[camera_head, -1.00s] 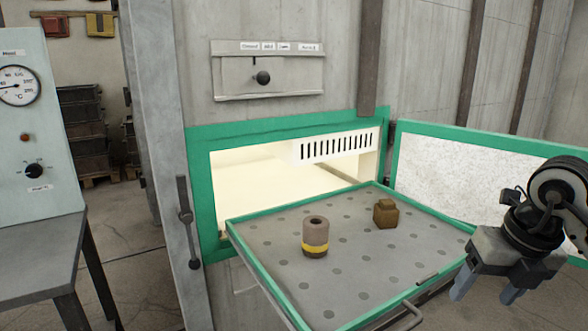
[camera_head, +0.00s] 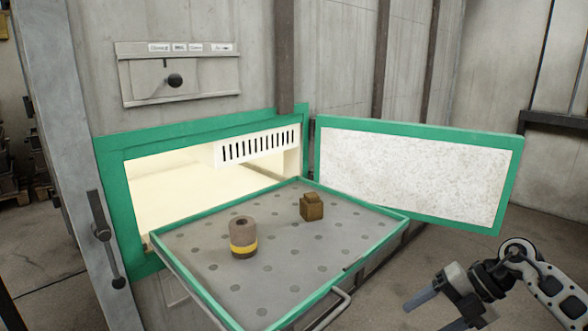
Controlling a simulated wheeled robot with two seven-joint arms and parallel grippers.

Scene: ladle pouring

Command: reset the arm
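One of my grippers (camera_head: 440,310) shows at the lower right, on an arm that comes in from the right, so it is my right one. Its two fingers are spread apart with nothing between them. It is in front of and to the right of the pulled-out tray, clear of it. My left gripper is out of view.
A green-rimmed perforated tray (camera_head: 290,282) sticks out of the lit oven opening (camera_head: 180,190). A brown cylinder with a yellow band (camera_head: 243,238) and a small brown block (camera_head: 312,207) stand on it. The open oven door (camera_head: 420,172) is behind. Floor at right is clear.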

